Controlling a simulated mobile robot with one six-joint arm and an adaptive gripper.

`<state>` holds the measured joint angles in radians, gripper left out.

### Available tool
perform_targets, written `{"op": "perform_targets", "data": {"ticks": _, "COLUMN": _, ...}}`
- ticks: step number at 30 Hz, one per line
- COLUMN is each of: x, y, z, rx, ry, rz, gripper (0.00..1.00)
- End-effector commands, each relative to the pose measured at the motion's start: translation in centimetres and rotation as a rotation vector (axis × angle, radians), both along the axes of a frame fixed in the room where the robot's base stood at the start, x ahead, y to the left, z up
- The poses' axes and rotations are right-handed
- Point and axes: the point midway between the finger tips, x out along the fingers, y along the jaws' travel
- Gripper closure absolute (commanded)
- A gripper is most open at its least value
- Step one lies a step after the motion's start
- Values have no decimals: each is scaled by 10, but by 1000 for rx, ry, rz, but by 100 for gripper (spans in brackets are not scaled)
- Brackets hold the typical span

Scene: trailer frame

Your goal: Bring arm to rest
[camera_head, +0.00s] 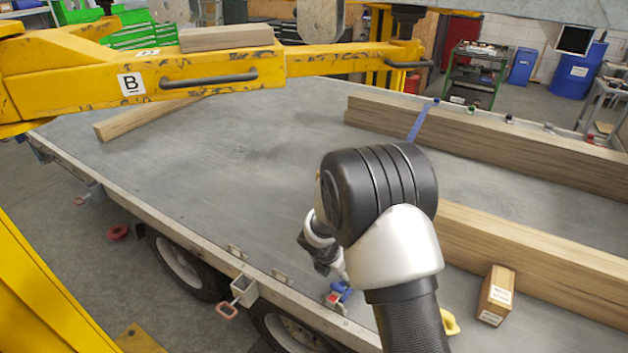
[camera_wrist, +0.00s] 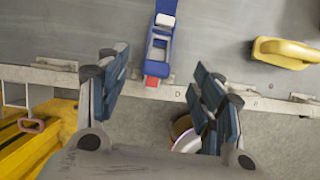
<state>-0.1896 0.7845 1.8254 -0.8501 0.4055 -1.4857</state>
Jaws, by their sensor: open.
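My gripper (camera_wrist: 160,88) is open and empty in the wrist view, its two dark blue finger pads well apart. It points down over the side edge of the trailer. A blue ratchet-like piece (camera_wrist: 160,42) with a red tip lies on the trailer edge, seen between and beyond the fingers. In the head view my gripper (camera_head: 322,258) shows partly behind my arm, above the near edge of the trailer bed (camera_head: 215,165). The blue piece also shows there (camera_head: 340,291), just below the gripper. My arm's large black joint hides part of the bed.
A yellow lifting beam (camera_head: 200,80) spans the upper left, with a wood block (camera_head: 226,38) on top. A loose plank (camera_head: 145,118) lies beneath it. Long timbers (camera_head: 530,250) and a small labelled block (camera_head: 496,295) lie at right. A yellow hook (camera_wrist: 285,53) lies near the edge.

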Motion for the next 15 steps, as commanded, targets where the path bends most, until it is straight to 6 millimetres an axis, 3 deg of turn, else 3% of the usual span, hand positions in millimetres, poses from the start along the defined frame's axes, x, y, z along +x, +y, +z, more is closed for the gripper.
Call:
{"op": "perform_targets", "data": {"ticks": 2, "x": 0, "y": -1, "z": 3, "rx": 2, "ry": -4, "rz": -11, "gripper": 40}}
{"op": "perform_targets", "data": {"ticks": 5, "x": -2, "y": -6, "z": 23, "rx": 21, "ry": -31, "rz": -85, "gripper": 40}}
{"op": "perform_targets", "data": {"ticks": 11, "x": -31, "y": -29, "z": 115, "rx": 138, "ry": -159, "rz": -472, "gripper": 40}}
{"op": "perform_targets", "data": {"ticks": 15, "x": -72, "y": -45, "z": 176, "rx": 256, "ry": -250, "rz": -805, "gripper": 40}}
